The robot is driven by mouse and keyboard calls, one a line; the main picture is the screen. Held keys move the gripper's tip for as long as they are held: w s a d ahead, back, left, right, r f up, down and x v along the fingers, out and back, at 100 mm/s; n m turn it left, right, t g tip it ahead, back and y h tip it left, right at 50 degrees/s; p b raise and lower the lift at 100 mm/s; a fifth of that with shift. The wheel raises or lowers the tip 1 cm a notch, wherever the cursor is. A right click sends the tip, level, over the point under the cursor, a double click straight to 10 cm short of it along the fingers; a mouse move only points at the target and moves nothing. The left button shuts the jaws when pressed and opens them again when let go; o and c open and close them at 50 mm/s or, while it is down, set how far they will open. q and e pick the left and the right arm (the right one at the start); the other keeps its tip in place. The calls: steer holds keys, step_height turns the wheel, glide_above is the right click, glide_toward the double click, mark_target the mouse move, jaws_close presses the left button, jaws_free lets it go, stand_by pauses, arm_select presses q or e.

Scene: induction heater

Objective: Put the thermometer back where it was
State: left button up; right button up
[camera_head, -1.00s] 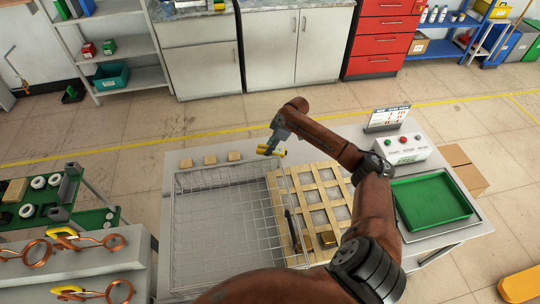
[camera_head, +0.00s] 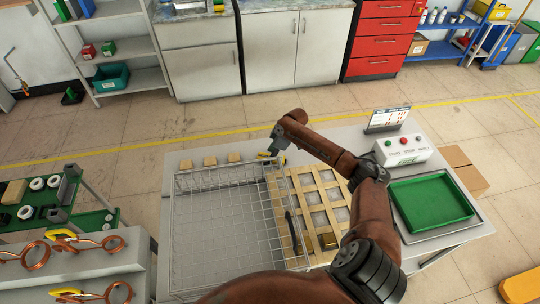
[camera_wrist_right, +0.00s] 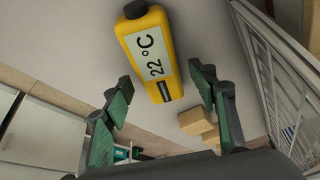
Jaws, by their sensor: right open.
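The yellow thermometer (camera_wrist_right: 150,52), with a pale display reading 22 °C and a dark end, lies on the light grey tabletop in the right wrist view. In the head view only a bit of its yellow (camera_head: 264,155) shows at the table's back edge, behind the wire basket; my gripper hides the rest. My right gripper (camera_head: 275,152) is just over it. In the wrist view the green-padded fingers (camera_wrist_right: 163,108) are spread on either side of the thermometer's lower end, with gaps to it. My left gripper is not in view.
Several small wooden blocks (camera_head: 209,160) sit along the table's back edge beside the thermometer. A wire basket (camera_head: 215,230), a wooden lattice (camera_head: 318,195), a control box (camera_head: 402,150) and a green tray (camera_head: 430,199) take up the table. A rack of copper coils (camera_head: 105,243) stands at left.

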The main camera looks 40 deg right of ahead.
steer(key=p+v, duration=0.1)
steer(key=v, duration=1.1)
steer(key=shift+p, duration=0.3)
